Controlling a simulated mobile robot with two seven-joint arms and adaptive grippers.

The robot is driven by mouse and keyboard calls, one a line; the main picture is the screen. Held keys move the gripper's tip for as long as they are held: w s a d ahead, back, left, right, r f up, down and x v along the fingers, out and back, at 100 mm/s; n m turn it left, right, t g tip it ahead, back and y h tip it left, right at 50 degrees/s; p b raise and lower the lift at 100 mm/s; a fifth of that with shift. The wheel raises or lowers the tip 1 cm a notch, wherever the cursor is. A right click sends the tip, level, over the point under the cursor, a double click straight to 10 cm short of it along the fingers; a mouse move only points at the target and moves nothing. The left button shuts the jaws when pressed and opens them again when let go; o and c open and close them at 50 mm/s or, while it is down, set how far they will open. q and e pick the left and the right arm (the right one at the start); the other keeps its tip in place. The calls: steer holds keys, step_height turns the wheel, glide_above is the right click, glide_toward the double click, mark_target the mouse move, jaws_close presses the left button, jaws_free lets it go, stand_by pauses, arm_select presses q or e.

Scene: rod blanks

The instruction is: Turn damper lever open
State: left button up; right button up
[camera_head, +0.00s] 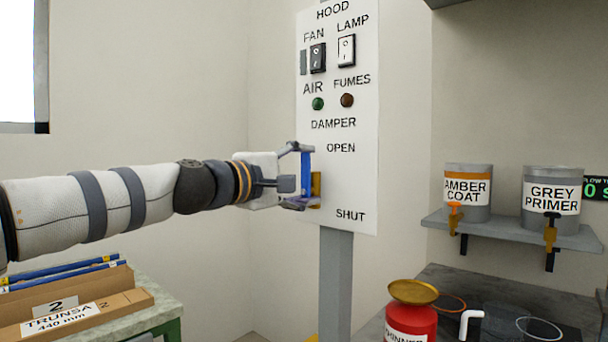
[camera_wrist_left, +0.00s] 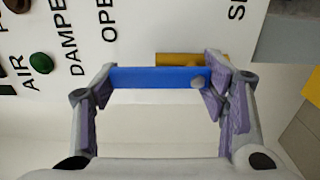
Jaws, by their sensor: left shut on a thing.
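The damper lever has a blue bar (camera_head: 306,168) that stands roughly upright in the head view. It lies left of and between the OPEN and SHUT labels on the white hood panel (camera_head: 345,185). A yellow part (camera_head: 316,186) shows just behind its lower half. My left gripper (camera_head: 302,176) is shut on the blue bar. In the left wrist view the blue bar (camera_wrist_left: 155,77) spans between the two fingertips, and the yellow part (camera_wrist_left: 185,59) shows behind it. The fingers partly hide the bar's ends. My right gripper is not in view.
Above the damper are the fan switch (camera_head: 317,58), lamp switch (camera_head: 346,50), green light (camera_head: 318,103) and brown light (camera_head: 347,100). A shelf (camera_head: 510,232) with two paint pots is at right. A red can (camera_head: 410,322) stands below. Boxes with blue rods (camera_head: 60,272) are lower left.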

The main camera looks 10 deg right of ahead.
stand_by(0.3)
arm_select(q)
steer(key=o, duration=1.7)
steer(key=shift+o, duration=0.2)
steer(key=shift+a, duration=0.1)
steer(key=v, duration=1.1)
steer(key=shift+s+a, duration=0.25)
steer(key=shift+s, duration=0.1)
